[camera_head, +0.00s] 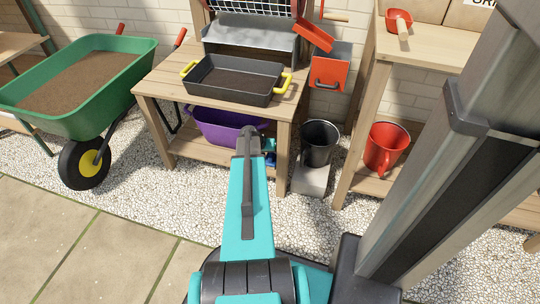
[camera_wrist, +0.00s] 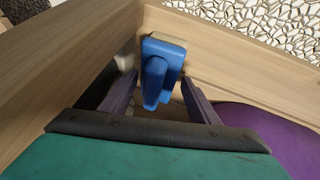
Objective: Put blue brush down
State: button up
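The blue brush (camera_wrist: 162,62) lies on the wooden lower shelf in the wrist view, near the shelf's edge, with its pale underside just showing. My gripper (camera_wrist: 158,84) is open, with one dark finger on each side of the brush handle. Gaps show between the handle and the fingers, so the gripper does not hold it. In the head view my forearm reaches under the workbench, and only a small blue bit of the brush (camera_head: 270,160) shows beside the arm. My fingers are hidden there.
A purple tub (camera_head: 216,123) stands on the lower shelf left of my arm; it also shows at the right in the wrist view (camera_wrist: 262,128). A bench leg and rail stand close. A black bucket (camera_head: 320,143) is to the right. A black tray (camera_head: 232,88) sits on the benchtop.

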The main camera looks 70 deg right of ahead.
jog(key=shift+o, duration=0.5)
jog(key=p+v, duration=0.5)
jog(key=v, duration=0.8)
jog(key=shift+w+a+r, duration=0.15)
jog(key=shift+a+r, duration=0.05)
jog(key=shift+a, duration=0.05)
dwell(0.4)
jog(key=w+a+f+n+y, duration=0.1)
jog(key=w+a+f+n, duration=0.3)
jog(key=a, duration=0.7)
jog(key=w+a+f+n+y, duration=0.1)
jog(key=w+a+f+y, duration=0.1)
jog(key=w+a+f, duration=0.6)
jog(key=w+a+f+n+y, duration=0.1)
jog(key=w+a+f+n, duration=0.15)
jog(key=a, duration=1.05)
jog(key=s+a+f+n+g, duration=0.1)
jog(key=s+a+f+n, duration=0.1)
jog(key=a, duration=0.7)
jog(key=s+a+f+n+g+y, duration=0.1)
jog(key=s+a+f+n, duration=0.2)
jog(key=a, duration=0.7)
jog(key=s+a+f+n, duration=0.2)
jog(key=s+a, duration=0.4)
jog(key=a, duration=0.4)
jog(key=shift+s+a+f+n+g+y, duration=0.2)
jog(key=shift+f+n+g+y, duration=0.2)
jog(key=shift+n, duration=0.35)
